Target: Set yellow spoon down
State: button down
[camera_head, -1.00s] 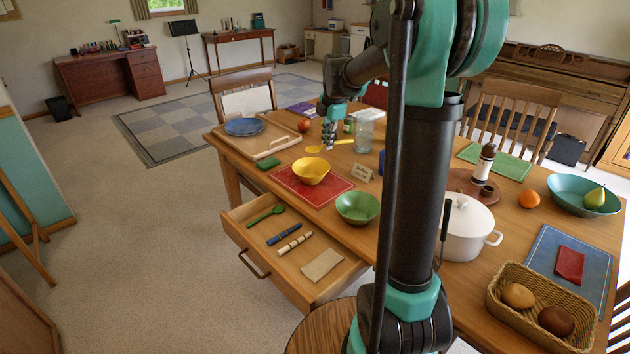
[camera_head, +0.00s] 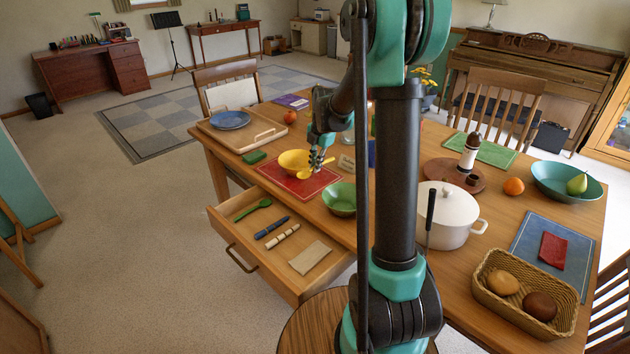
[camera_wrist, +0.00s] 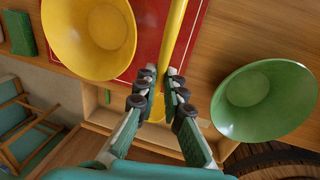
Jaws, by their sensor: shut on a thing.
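The yellow spoon (camera_wrist: 171,50) is held by my gripper (camera_wrist: 159,98), whose fingers are shut on it in the wrist view. In the head view my gripper (camera_head: 318,164) is over the right part of the red mat (camera_head: 319,184), just right of the yellow bowl (camera_head: 291,161). The spoon (camera_head: 304,175) shows there below the fingers, low over the mat. I cannot tell whether it touches the mat. In the wrist view the yellow bowl (camera_wrist: 85,40) lies left of the spoon and the green bowl (camera_wrist: 262,100) right of it.
The green bowl (camera_head: 340,199) stands near the table's front edge. Below it an open drawer (camera_head: 233,211) holds a green spoon (camera_head: 256,208), a blue pen-like object (camera_head: 272,227) and a cloth (camera_head: 310,257). A green block (camera_head: 255,157) lies left of the mat. My arm hides part of the table.

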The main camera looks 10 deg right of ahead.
aim_at(314, 187)
jog(key=shift+f, duration=3.5)
jog(key=c, duration=1.6)
grip_release()
jog(key=shift+f, duration=0.1)
